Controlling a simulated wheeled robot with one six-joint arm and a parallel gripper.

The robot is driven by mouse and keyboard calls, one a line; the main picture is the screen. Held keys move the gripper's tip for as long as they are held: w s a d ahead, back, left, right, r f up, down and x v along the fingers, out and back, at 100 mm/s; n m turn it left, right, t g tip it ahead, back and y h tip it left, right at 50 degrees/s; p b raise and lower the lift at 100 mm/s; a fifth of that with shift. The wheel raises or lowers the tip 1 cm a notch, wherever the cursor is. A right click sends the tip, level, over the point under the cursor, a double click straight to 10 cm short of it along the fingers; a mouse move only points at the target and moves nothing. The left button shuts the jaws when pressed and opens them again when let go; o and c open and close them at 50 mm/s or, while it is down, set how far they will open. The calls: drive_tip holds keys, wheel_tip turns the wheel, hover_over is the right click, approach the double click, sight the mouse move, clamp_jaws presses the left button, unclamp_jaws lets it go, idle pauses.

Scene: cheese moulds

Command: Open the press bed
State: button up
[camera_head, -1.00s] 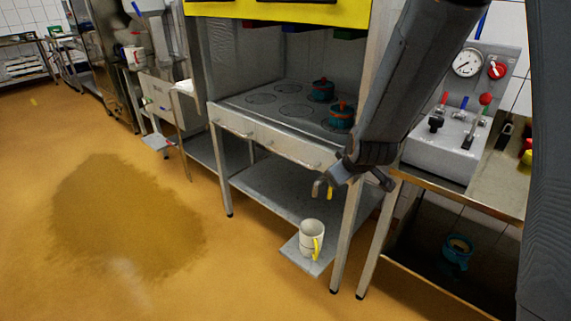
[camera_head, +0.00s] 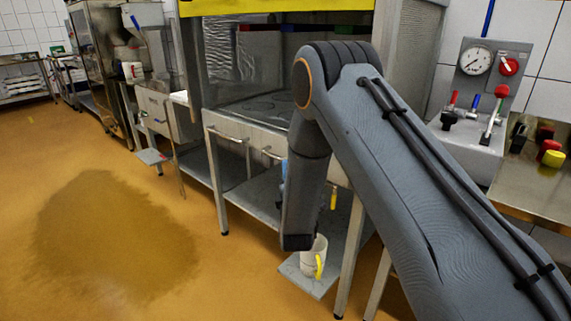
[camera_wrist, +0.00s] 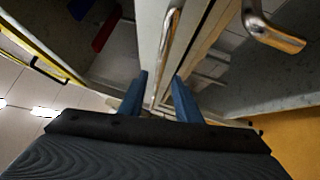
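The press bed (camera_head: 228,123) is the white-fronted bench unit in the middle of the head view, with round recesses on its top. Bar handles show on its front, one on the left (camera_head: 228,136) and one partly behind my arm. In the wrist view my gripper (camera_wrist: 160,76) is open, its two blue fingers apart. A metal bar handle (camera_wrist: 166,48) lies in line with the gap between the fingertips; I cannot tell whether they touch it. Another handle (camera_wrist: 275,32) is at the upper right. In the head view my arm hides the gripper and part of the bed.
Below the bed, a white mug (camera_head: 311,262) with a yellow handle stands on a low shelf (camera_head: 294,272). A gauge panel (camera_head: 490,62) and valves stand at the right. The orange floor at left is open, with a brown patch (camera_head: 110,235).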

drive_tip(key=w, duration=0.4)
drive_tip(key=w+a+r, duration=0.1)
drive_tip(key=w, duration=0.2)
clamp_jaws()
